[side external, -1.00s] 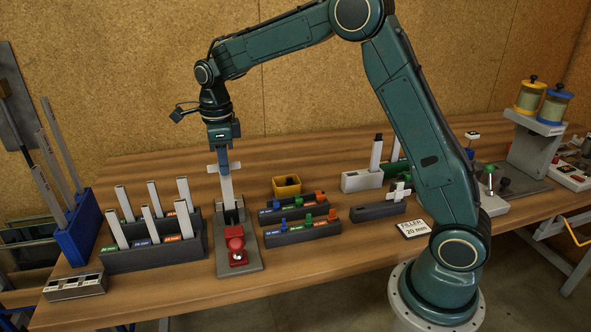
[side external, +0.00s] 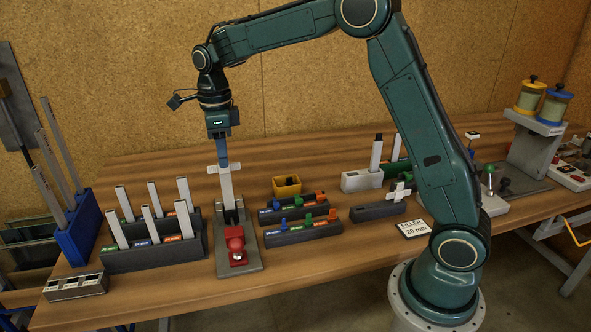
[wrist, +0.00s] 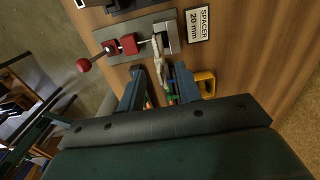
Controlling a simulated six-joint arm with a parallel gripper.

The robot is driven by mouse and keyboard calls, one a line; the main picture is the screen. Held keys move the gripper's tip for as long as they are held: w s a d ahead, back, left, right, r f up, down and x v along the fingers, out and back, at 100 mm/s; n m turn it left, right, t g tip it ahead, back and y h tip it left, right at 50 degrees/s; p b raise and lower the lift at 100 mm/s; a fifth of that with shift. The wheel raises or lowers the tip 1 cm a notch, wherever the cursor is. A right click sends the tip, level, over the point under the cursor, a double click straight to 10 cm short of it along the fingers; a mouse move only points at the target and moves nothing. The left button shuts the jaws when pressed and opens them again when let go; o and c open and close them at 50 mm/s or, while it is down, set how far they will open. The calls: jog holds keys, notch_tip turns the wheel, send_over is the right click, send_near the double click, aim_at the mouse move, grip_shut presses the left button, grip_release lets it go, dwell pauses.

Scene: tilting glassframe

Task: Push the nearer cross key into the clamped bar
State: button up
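A pale bar (side external: 227,189) stands upright in the clamp (side external: 238,262), a grey base with a red handle. A pale cross key (side external: 213,170) sits at the bar's top, its arms sticking out to both sides. How deep it is seated cannot be told. My gripper (side external: 222,160) is directly above the cross key, pointing down. In the wrist view my gripper (wrist: 160,72) has its two fingers apart, with the bar and cross key (wrist: 160,54) showing between and beyond them. A second cross key (side external: 398,191) stands in a dark holder (side external: 370,212) to the right.
Racks of upright bars (side external: 150,258) stand left of the clamp. Dark trays with coloured pegs (side external: 300,235) and a yellow bin (side external: 287,185) stand to its right. A label card (side external: 413,228) lies near my base. The wood between the trays and the front edge is clear.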

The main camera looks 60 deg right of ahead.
notch_tip(320, 180, up, 11)
dwell(0.4)
jog(key=shift+f, duration=0.1)
dwell(0.5)
jog(key=s+r+n+t, duration=0.3)
jog(key=s+n, duration=1.1)
jog(key=s, duration=0.3)
jog(key=s+f+n+t, duration=0.1)
jog(key=s+f+n, duration=0.2)
jog(key=s+n, duration=0.3)
jog(key=s+a+f+n+t, duration=0.1)
jog(key=s+f+n, duration=0.3)
jog(key=s+n, duration=0.3)
jog(key=shift+s+f+t, duration=0.15)
jog(key=shift+s+t, duration=0.15)
jog(key=shift+s, duration=0.35)
